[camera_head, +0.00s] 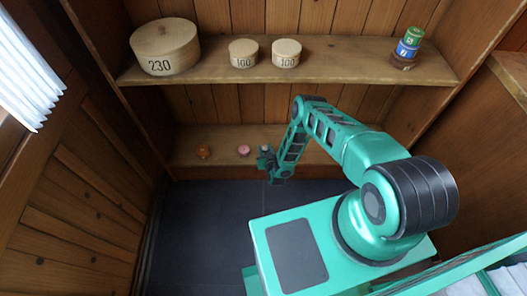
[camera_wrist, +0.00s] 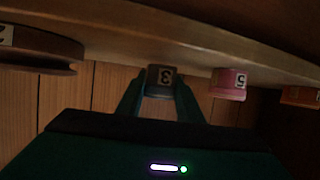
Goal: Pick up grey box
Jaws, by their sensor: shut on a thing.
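The grey box (camera_wrist: 161,77) is a small dark grey piece with a pale label reading "3", upside down in the wrist view. My gripper (camera_wrist: 160,90) has a finger on each side of it and is shut on it. In the head view my gripper (camera_head: 267,160) is at the lower shelf, with a small grey top (camera_head: 265,148), likely the same piece, showing just behind it. Most of the box is hidden there by my gripper. I cannot tell whether it touches the shelf or is lifted clear.
On the lower shelf (camera_head: 222,135), a pink piece (camera_head: 244,151) marked "5" and an orange piece (camera_head: 204,152) stand left of my gripper. The upper shelf (camera_head: 340,68) holds round wooden boxes (camera_head: 165,47) and a coloured stack (camera_head: 408,48). A brown round piece (camera_wrist: 38,50) shows in the wrist view.

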